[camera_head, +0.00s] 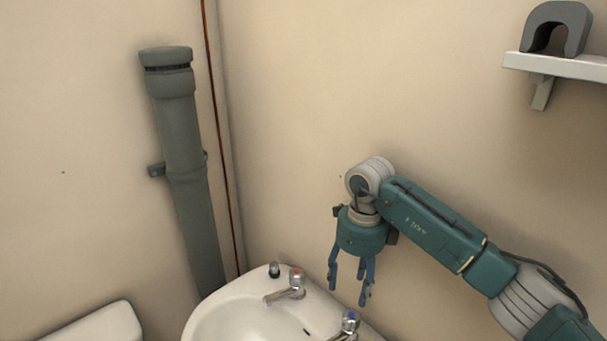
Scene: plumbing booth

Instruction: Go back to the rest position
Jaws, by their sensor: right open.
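My right gripper (350,284) hangs with its fingers pointing down, open and with nothing between them. It is above the right rear part of the white washbasin (215,310), between the two taps in the picture. The tap with the red mark (288,288) is to its left, and the tap with the blue mark (348,325) is below it. My right arm reaches in from the lower right. My left gripper is not in view.
A grey pipe (183,140) stands in the corner at the left. A small dark object (274,270) sits on the basin's back rim. A white shelf (560,65) at the upper right holds a grey U-shaped object (558,22). A white edge (100,325) shows at lower left.

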